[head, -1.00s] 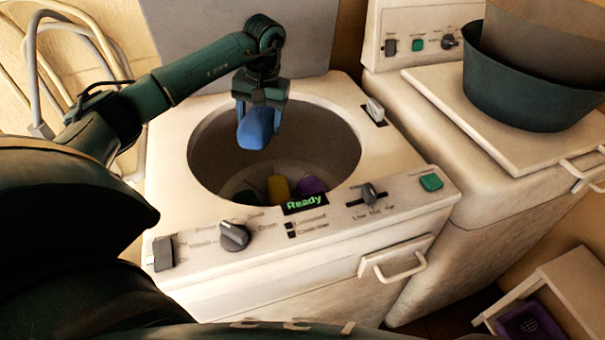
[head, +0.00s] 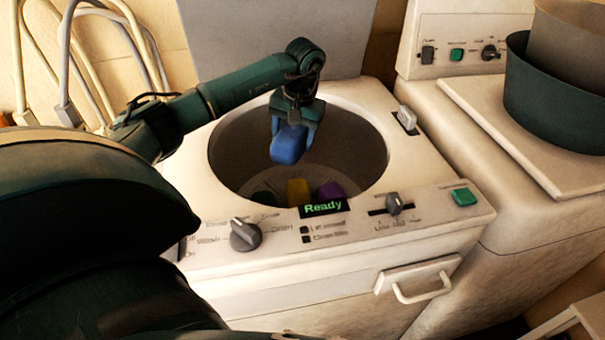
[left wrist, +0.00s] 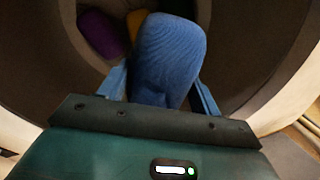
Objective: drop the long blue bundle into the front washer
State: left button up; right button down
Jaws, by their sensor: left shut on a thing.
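The long blue bundle (head: 288,146) is held in my left gripper (head: 292,128), which points down over the round opening of the front washer (head: 330,250). The bundle hangs within the outline of the opening, above the drum floor. In the left wrist view, the bundle (left wrist: 170,55) sits between the two fingers (left wrist: 160,95), with the drum wall around it. The washer's lid (head: 270,40) stands up behind the opening, and its display reads "Ready". My right gripper is not in view.
Inside the drum lie a yellow bundle (head: 298,191), a purple bundle (head: 332,191) and a dark green one (head: 264,198). A second machine (head: 520,110) on the right carries a dark green tub (head: 550,105). Hoses (head: 85,50) hang at the back left.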

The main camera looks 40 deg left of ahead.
pick_arm(q)
jog(key=o, duration=1.1)
jog(key=shift+o, duration=0.2)
notch_tip(320, 180, up, 13)
jog(key=d, duration=0.1)
jog(key=shift+w+d, duration=0.35)
jog(key=shift+d, duration=0.05)
